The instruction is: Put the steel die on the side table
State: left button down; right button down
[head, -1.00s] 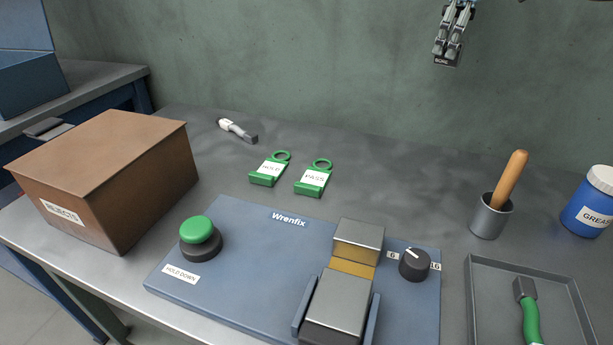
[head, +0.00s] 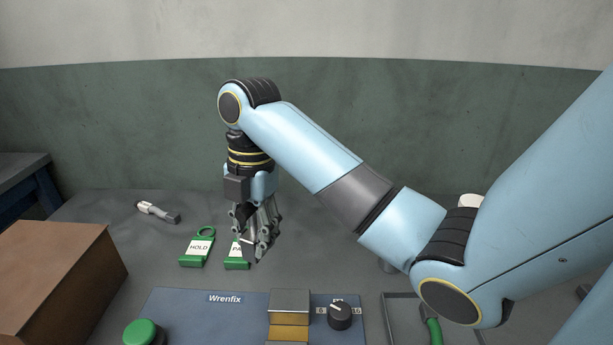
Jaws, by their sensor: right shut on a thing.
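My right gripper (head: 257,252) points down over the back middle of the bench, in front of the green PASS tag (head: 237,264) and partly covering it. It is shut on a small grey piece, which I take to be the steel die (head: 248,241); the fingers hide most of it. The side table (head: 22,160) stands at the far left behind the bench, and only its grey top corner and blue side show. My left gripper is out of view.
A brown box (head: 62,265) fills the left front. The Wrenfix fixture (head: 190,308), with a green button (head: 141,332) and black knob (head: 340,314), is in front. A tray (head: 400,306) is at right.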

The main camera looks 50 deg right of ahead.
jog(key=w+d+f+b, duration=0.1)
jog(key=d+f+b, duration=0.1)
jog(key=d, duration=0.1)
jog(key=w+d+f+b, duration=0.1)
jog(key=d+f+b, duration=0.1)
jog(key=d+b, duration=0.1)
jog(key=w+d+f+b, duration=0.2)
jog(key=d+f+b, duration=0.1)
jog(key=d, duration=0.1)
jog(key=shift+d, duration=0.35)
jog(key=shift+f+b, duration=0.3)
jog(key=shift+f, duration=1.65)
jog(key=shift+f, duration=0.1)
jog(key=c, duration=1)
grip_release()
notch_tip(320, 180, up, 12)
jog(key=d+p, duration=0.1)
jog(key=p, duration=0.3)
jog(key=shift+w+d, duration=0.2)
